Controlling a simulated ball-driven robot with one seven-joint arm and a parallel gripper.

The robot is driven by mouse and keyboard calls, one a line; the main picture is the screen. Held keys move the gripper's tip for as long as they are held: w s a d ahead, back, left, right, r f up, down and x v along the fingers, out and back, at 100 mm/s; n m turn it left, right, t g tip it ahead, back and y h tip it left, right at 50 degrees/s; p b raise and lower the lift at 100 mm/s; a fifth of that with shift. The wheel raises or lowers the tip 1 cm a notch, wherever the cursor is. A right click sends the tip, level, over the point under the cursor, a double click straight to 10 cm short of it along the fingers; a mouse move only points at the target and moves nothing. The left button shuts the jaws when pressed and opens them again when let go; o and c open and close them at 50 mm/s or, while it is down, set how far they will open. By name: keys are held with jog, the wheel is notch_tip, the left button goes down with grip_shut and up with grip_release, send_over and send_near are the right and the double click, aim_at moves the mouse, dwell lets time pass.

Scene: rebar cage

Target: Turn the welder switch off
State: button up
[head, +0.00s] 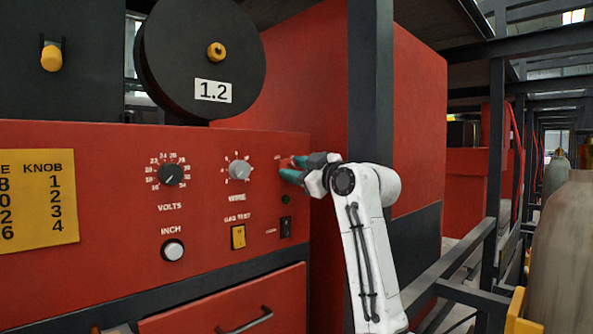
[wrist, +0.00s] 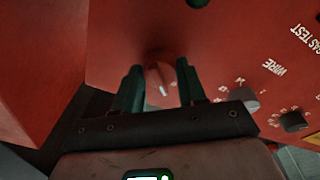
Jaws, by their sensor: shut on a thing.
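The welder's red front panel (head: 110,200) fills the left and middle of the head view. The welder switch is a red rotary knob (wrist: 161,78) with a pale pointer mark, near the panel's upper right edge. My gripper (head: 291,170) reaches the panel from the right, and its teal fingers mostly cover the knob in the head view. In the wrist view my gripper (wrist: 159,84) has one finger on each side of the knob and is shut on it. The switch's on/off labels are not readable, so I cannot tell its setting.
Left of my gripper are the wire knob (head: 239,170) and the volts knob (head: 171,174). Below are a dark lamp (head: 286,199), a black rocker (head: 286,228) and the yellow gas test switch (head: 238,237). A dark steel post (head: 370,80) stands behind my arm.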

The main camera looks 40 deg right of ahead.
jog(key=o, duration=1.1)
jog(key=shift+c, duration=0.2)
jog(key=s+f+b, duration=0.1)
jog(key=s+b, duration=0.1)
jog(key=s, duration=0.8)
jog(key=shift+s+d, duration=0.15)
jog(key=shift+s, duration=0.2)
jog(key=shift+f, duration=0.1)
